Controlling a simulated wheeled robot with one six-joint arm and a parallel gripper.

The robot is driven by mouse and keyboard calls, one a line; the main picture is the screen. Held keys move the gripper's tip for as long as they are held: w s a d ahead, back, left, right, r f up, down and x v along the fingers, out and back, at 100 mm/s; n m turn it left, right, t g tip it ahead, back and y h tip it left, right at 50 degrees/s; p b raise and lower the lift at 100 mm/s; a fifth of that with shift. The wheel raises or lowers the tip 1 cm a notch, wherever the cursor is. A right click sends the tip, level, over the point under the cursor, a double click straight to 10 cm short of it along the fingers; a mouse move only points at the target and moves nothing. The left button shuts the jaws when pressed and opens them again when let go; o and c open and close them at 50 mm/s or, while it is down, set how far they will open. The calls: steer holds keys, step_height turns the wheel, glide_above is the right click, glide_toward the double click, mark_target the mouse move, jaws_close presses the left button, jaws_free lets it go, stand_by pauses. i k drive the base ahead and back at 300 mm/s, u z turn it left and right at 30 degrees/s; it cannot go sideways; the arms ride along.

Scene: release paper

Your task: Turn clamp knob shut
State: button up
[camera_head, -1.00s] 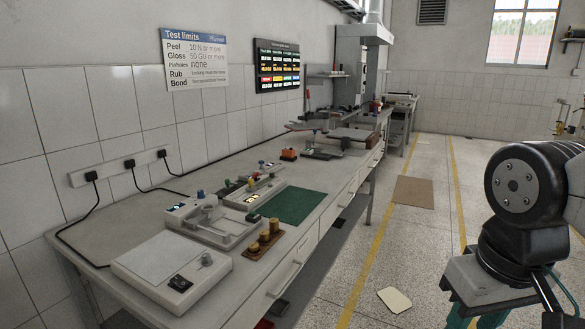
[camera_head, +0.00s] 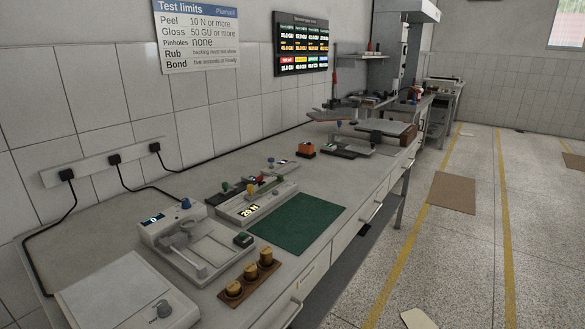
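Several bench devices carry knobs, and I cannot tell for sure which one is the clamp knob. A long pale tester (camera_head: 262,208) with a lit display has a green knob (camera_head: 225,186), a red knob (camera_head: 262,179) and a yellow knob (camera_head: 250,188) along its back part. In front of it, a grey device (camera_head: 205,262) has a display and a blue knob (camera_head: 186,203). Whether any clamp is open or shut is too small to tell. My gripper is out of view.
The devices stand on a long grey bench (camera_head: 110,225) along the tiled wall. A green mat (camera_head: 297,222) and a wooden block with brass weights (camera_head: 250,283) lie near its front edge. Black cables run at the left. The floor right of the bench is mostly open, with a brown mat (camera_head: 453,193).

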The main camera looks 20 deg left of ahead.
mark_target(258, 179)
steer(key=u, duration=0.15)
steer(key=i, duration=0.55)
steer(key=u, duration=0.85)
steer(key=i, duration=0.4)
steer(key=u, duration=0.45)
